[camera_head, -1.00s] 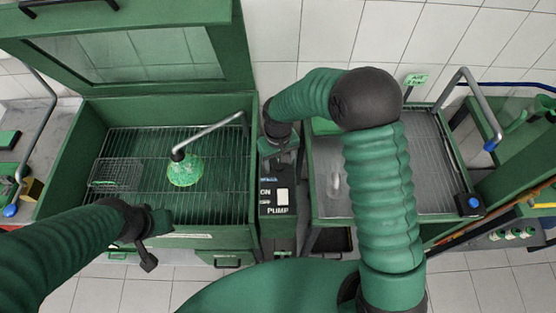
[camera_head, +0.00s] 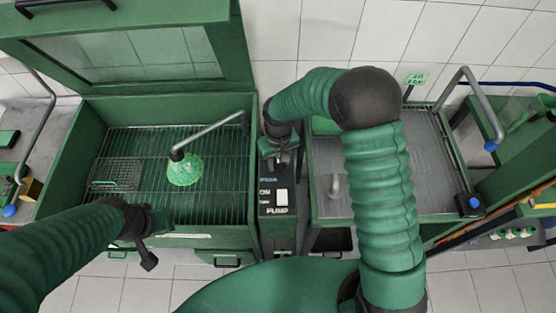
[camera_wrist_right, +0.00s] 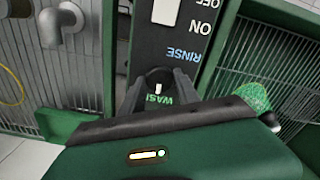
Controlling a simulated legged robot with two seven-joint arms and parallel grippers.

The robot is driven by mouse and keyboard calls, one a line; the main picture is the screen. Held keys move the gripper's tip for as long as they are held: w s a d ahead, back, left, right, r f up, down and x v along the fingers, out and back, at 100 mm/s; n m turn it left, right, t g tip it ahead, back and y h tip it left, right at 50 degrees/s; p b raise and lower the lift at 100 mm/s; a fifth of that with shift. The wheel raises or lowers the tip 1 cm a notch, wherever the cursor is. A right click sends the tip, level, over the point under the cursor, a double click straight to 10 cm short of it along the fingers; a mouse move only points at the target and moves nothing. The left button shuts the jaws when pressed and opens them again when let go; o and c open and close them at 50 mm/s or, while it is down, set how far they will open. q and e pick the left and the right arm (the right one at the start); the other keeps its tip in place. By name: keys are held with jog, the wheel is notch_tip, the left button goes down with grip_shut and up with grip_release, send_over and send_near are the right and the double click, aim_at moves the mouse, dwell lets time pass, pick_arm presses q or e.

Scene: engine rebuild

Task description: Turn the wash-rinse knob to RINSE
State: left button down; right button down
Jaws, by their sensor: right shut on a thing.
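The wash-rinse knob (camera_wrist_right: 158,80) is a dark round knob with a white mark, on the black control panel (camera_wrist_right: 152,40). In the right wrist view the green WASH label lies beside it, partly covered by a finger, and the blue RINSE label stands above right. My right gripper (camera_wrist_right: 160,88) is shut on the knob, one finger at each side. In the head view the right gripper (camera_head: 279,152) is at the panel's top, and the knob is hidden there. My left gripper (camera_head: 150,240) hangs before the wash basin's front edge; its jaw opening is unclear.
Left of the panel is the green wash basin (camera_head: 247,160) with a grid, a wire basket (camera_head: 116,174), a spout and a green brush (camera_head: 185,171). Right is a metal basin (camera_head: 420,160). The white pump switch (camera_head: 281,197) lies below the gripper.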

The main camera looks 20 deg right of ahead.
jog(key=shift+r, duration=0.1)
jog(key=n+p, duration=0.2)
jog(key=n, duration=0.4)
jog(key=shift+w+r, duration=0.1)
jog(key=n+p, duration=0.2)
jog(key=n, duration=0.3)
jog(key=n+p, duration=0.2)
jog(key=n, duration=0.3)
jog(key=shift+r+n, duration=0.1)
jog(key=shift+n, duration=0.3)
jog(key=n+p, duration=0.1)
jog(key=n, duration=0.3)
jog(key=shift+w+n, duration=0.1)
jog(key=shift+n, duration=0.3)
jog(key=c, duration=1.1)
grip_release()
jog(key=shift+o, duration=1.1)
jog(key=shift+d+f, duration=0.1)
jog(key=shift+f, duration=0.1)
